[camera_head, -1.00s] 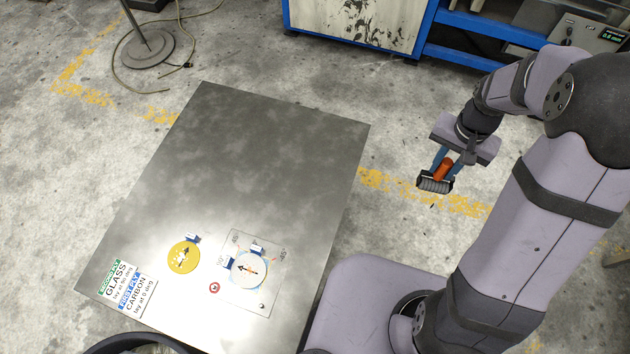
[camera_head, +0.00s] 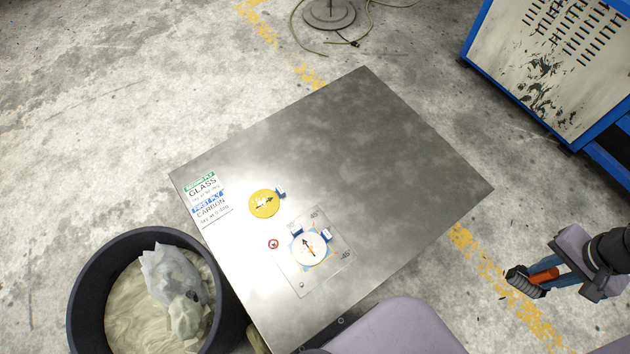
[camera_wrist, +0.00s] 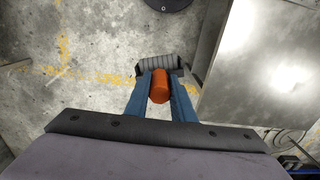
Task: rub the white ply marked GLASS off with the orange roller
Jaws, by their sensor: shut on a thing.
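The white round ply (camera_head: 309,249) lies on a square plate (camera_head: 333,277) near the front of the metal table; an orange arrow shows on it, but I cannot read its lettering. My gripper (camera_head: 556,275) is shut on the orange handle of the roller (camera_head: 543,276), out over the floor to the right of the table and apart from the ply. In the wrist view, the blue fingers of my gripper (camera_wrist: 161,84) flank the orange handle. The roller's dark ribbed head (camera_wrist: 158,62) sticks out beyond the fingertips and touches nothing that I can see.
A yellow disc (camera_head: 264,203) with an arrow lies beside the plate. GLASS and CARBON labels (camera_head: 206,196) mark the table's left corner. A black bin (camera_head: 84,294) with bags stands at the left. The far part of the table (camera_head: 385,140) is bare. A blue-framed cabinet (camera_head: 550,70) stands back right.

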